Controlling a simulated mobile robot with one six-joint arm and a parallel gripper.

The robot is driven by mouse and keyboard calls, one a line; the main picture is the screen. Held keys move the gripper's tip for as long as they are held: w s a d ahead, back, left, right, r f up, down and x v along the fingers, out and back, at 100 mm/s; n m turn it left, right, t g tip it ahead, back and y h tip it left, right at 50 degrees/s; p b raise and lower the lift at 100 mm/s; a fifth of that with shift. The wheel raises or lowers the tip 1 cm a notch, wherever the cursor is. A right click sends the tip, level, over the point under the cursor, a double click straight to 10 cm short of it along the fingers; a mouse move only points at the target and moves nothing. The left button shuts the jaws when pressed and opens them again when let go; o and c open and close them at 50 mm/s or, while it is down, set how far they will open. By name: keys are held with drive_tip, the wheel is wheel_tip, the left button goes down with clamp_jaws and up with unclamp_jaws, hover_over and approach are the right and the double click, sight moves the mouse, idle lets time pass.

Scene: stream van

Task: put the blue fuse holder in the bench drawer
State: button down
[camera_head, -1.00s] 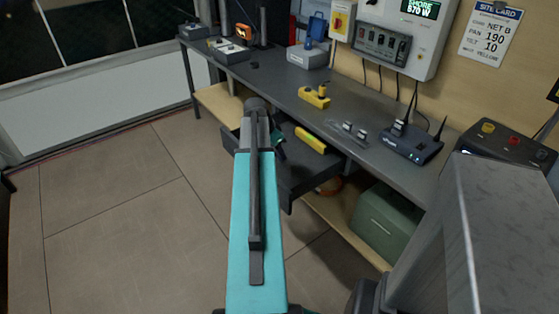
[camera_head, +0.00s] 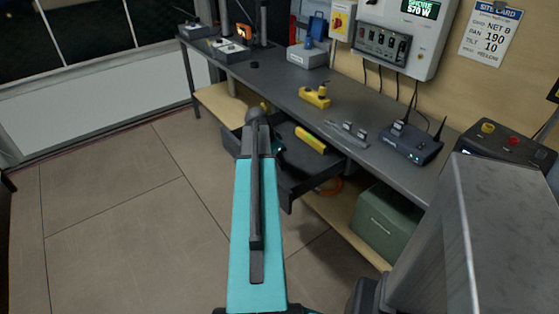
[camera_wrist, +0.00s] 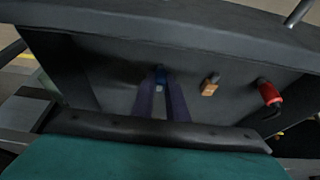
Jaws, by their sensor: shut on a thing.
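In the wrist view, my gripper (camera_wrist: 160,90) is shut on the blue fuse holder (camera_wrist: 160,74), a small blue piece at the fingertips, mostly hidden by them. It is over a dark grey surface that looks like the inside of the drawer; I cannot tell whether it touches it. In the head view, the bench drawer (camera_head: 290,190) is pulled open under the bench top. My arm covers its left part and hides the gripper and the fuse holder there.
A yellow object (camera_head: 311,140) lies in the drawer. A tan piece (camera_wrist: 209,87) and a red piece (camera_wrist: 269,93) show right of the fingers. The bench top (camera_head: 285,95) holds a yellow tool (camera_head: 314,97) and a router (camera_head: 411,144). A green box (camera_head: 383,225) stands below.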

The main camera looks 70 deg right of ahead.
drive_tip(key=shift+f, duration=0.1)
drive_tip(key=c, duration=1.7)
unclamp_jaws()
drive_tip(key=shift+c, duration=0.2)
drive_tip(key=v, duration=1.2)
drive_tip(key=shift+b, duration=0.35)
drive_tip(key=shift+s, duration=0.1)
